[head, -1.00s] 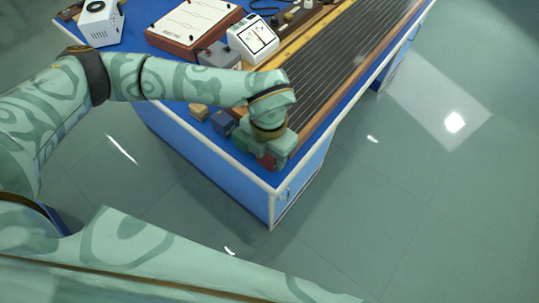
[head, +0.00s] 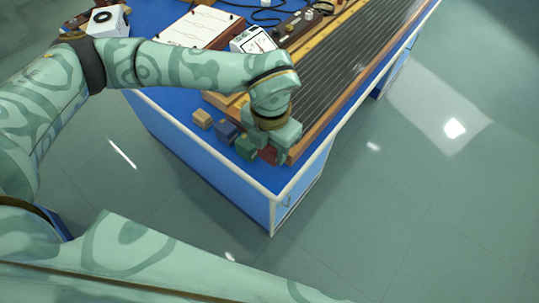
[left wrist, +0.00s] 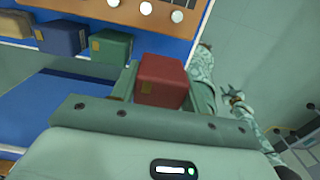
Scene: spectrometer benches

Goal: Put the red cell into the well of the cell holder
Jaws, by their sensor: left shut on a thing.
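The red cell (left wrist: 162,80) is a red block with a tan label, held between the fingers of my left gripper in the left wrist view. My left gripper (head: 274,143) is shut on it over the near end of the blue bench, and in the head view the gripper hides most or all of the cell. A green block (head: 246,147) and a blue block (head: 227,130) sit on the bench just left of the gripper; both also show in the left wrist view. I cannot clearly make out the cell holder or its well.
A yellow block (head: 202,118) stands by the bench's left edge. A long wood-framed board with dark lines (head: 345,55) runs back from the gripper. A white meter (head: 253,40) and a white panel (head: 198,28) stand behind my arm. The bench edge and floor are close.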

